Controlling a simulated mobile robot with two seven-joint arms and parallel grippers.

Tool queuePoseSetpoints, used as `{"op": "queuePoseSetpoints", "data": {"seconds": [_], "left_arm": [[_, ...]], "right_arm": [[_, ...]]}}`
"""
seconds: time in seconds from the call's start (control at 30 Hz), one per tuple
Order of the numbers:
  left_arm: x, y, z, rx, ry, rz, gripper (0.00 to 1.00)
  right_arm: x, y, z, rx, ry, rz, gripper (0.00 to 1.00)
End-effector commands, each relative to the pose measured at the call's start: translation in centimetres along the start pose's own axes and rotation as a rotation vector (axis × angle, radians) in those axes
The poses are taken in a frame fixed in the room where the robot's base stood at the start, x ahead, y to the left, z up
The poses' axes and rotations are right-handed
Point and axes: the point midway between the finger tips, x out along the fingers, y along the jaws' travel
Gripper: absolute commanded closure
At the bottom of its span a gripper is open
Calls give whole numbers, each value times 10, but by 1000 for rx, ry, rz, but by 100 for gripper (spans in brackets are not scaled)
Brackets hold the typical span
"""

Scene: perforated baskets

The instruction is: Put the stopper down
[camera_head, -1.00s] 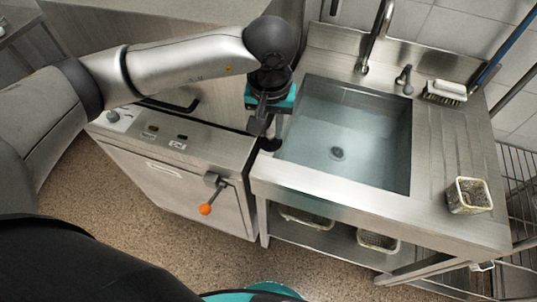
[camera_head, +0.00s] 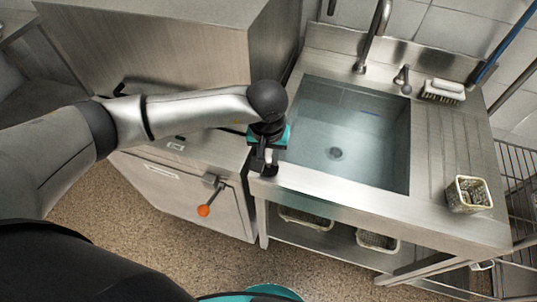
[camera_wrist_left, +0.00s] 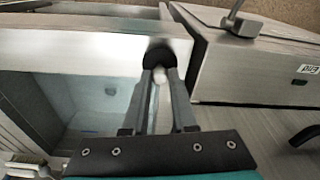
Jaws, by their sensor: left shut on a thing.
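The stopper (camera_head: 270,171) is a small dark, rounded piece. It is at the tips of my left gripper (camera_head: 264,164), over the left front corner of the steel sink unit's rim. In the left wrist view, the stopper (camera_wrist_left: 159,50) shows as a black dome between the fingertips of the left gripper (camera_wrist_left: 162,72), with the metal ledge behind it. The left gripper is shut on it. I cannot tell whether the stopper touches the ledge. My right gripper is not in view.
The sink basin (camera_head: 350,130) with its drain (camera_head: 336,154) lies right of the gripper. A faucet (camera_head: 372,38), a brush (camera_head: 443,91) and a small perforated basket (camera_head: 469,194) stand around it. A machine with an orange-knobbed lever (camera_head: 204,210) stands left. The front ledge is clear.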

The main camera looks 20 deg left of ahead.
Motion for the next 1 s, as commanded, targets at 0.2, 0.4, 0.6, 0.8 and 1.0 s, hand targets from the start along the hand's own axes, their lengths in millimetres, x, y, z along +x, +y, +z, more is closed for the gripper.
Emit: {"op": "queuePoseSetpoints", "data": {"seconds": [0.2,0.4,0.6,0.8,1.0], "left_arm": [[3,0,0,0,-1,0,66],[3,0,0,-1,-1,-1,44],[3,0,0,-1,-1,-1,44],[-6,0,-1,0,2,1,44],[-47,0,-2,2,5,1,44]], "right_arm": [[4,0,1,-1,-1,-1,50],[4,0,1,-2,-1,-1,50],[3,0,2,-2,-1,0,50],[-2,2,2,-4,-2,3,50],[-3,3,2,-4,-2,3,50]]}}
